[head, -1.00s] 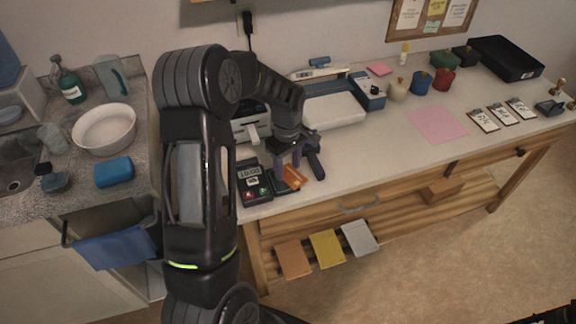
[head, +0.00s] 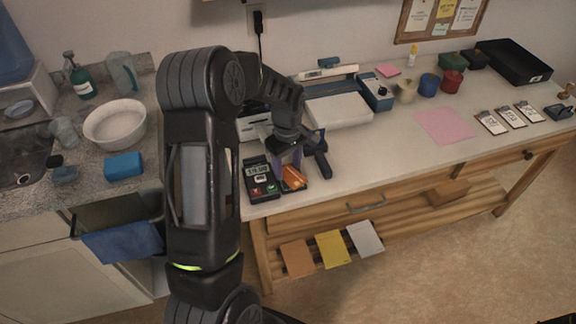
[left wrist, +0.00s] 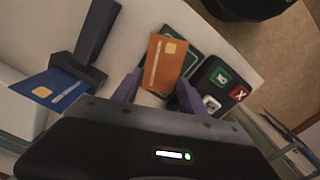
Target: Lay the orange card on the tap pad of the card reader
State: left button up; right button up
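The orange card (head: 294,178) lies over the dark tap pad (head: 301,187) of the card reader (head: 260,180), beside its keypad. In the left wrist view the orange card (left wrist: 166,62), with a gold chip and pale stripe, covers much of the dark green pad (left wrist: 181,37). Part of the pad shows past its edges. My left gripper (head: 286,160) is just above the card's near end. Its purple fingers (left wrist: 160,83) are spread, one on each side of the card, and look open. Whether they touch its edges is hard to tell. My right gripper is not in view.
A blue card (left wrist: 45,92) sits in a black holder (left wrist: 88,50) close beside my left gripper. A pink sheet (head: 445,125) lies to the right, with clear counter between. The counter's front edge is close to the reader.

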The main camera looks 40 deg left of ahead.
aim_at(287, 173)
pick_arm(q)
jog(key=shift+o, duration=0.2)
jog(key=shift+s+a+r, duration=0.15)
jog(key=shift+a+r, duration=0.15)
jog(key=shift+r, duration=0.1)
notch_tip(287, 173, up, 6)
jog(key=shift+s+f+b, duration=0.1)
jog(key=shift+f+b, duration=0.1)
jog(key=shift+b, duration=0.25)
jog(key=shift+d+r, duration=0.25)
jog(key=shift+r, duration=0.45)
